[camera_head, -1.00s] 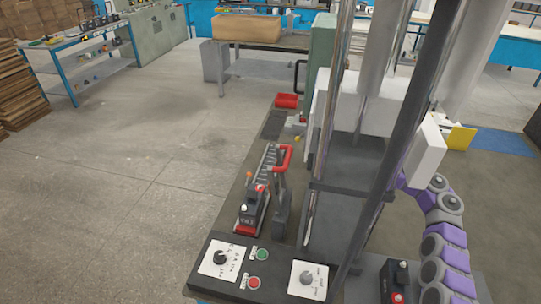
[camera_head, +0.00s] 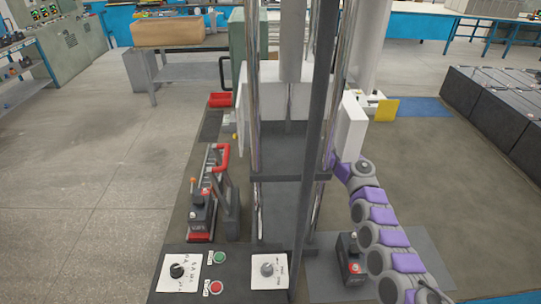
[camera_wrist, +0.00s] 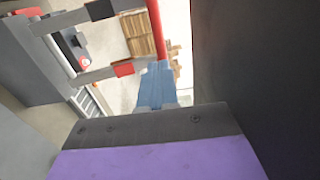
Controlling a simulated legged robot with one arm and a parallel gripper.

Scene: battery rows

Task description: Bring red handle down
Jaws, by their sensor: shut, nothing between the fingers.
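The red handle (camera_head: 222,158) is a red U-shaped grip on a dark grey lever, left of the press's tall columns in the head view. It stands up at the top of its lever. In the wrist view a red bar (camera_wrist: 156,30) crosses the top, close to the camera; it looks like part of this handle. My gripper (camera_wrist: 150,122) shows as a dark and purple body along the bottom of the wrist view and is shut and empty. In the head view it is hidden behind the press and white box; I cannot tell if it touches the handle.
The press's metal columns (camera_head: 318,140) and a white box (camera_head: 350,126) stand between the handle and my arm. A control panel with a green button (camera_head: 219,258) and a red button (camera_head: 215,288) is in front. A red tray (camera_head: 220,100) lies behind the handle.

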